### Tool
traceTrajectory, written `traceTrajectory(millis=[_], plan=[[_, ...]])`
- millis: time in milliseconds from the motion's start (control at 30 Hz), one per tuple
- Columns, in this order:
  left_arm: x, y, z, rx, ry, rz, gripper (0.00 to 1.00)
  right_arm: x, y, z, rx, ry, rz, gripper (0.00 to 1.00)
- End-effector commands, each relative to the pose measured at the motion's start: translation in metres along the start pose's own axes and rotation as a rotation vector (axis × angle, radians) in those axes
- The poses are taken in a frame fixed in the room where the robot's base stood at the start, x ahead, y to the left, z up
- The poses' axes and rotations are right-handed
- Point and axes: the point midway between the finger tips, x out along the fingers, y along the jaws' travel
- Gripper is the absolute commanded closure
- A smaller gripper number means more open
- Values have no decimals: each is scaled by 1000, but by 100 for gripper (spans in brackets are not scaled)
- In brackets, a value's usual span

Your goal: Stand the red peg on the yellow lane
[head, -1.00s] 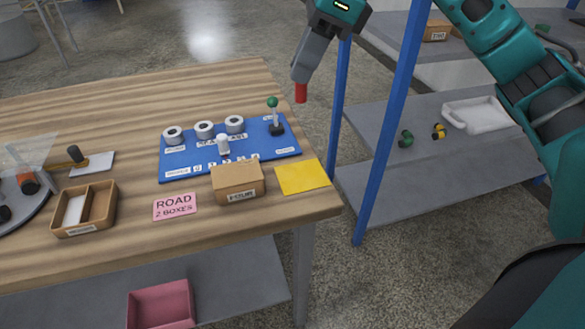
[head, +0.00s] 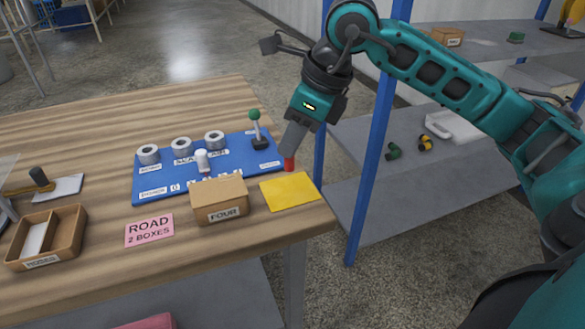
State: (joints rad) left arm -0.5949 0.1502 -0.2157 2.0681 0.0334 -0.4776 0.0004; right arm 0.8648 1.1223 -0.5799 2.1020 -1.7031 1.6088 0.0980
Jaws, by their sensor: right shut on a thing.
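My right gripper (head: 289,158) is shut on the red peg (head: 289,164) and points down near the table's right edge. Only the lower end of the peg shows below the fingers. It is at the far edge of the yellow lane (head: 291,191), a flat yellow rectangle at the table's right front corner. I cannot tell whether the peg touches the table. The lane's surface is bare. My left gripper is not in view.
A cardboard box marked FOUR (head: 219,200) stands close to the lane's left side. A blue shelf post (head: 369,160) rises right of the table.

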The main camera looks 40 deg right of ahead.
Motion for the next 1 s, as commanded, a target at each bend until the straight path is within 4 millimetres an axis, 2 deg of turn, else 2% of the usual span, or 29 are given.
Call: traceTrajectory(millis=[167,433,800,833,1000], plan=[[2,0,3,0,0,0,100,11,0,-5,0,1,1,100],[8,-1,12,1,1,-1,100,46,0,-19,-1,2,1,100],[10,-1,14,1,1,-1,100,50,0,-20,-1,-1,0,100],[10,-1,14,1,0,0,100,50,0,-20,-1,-1,0,82],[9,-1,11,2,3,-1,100,48,0,-20,-1,-1,0,66]])
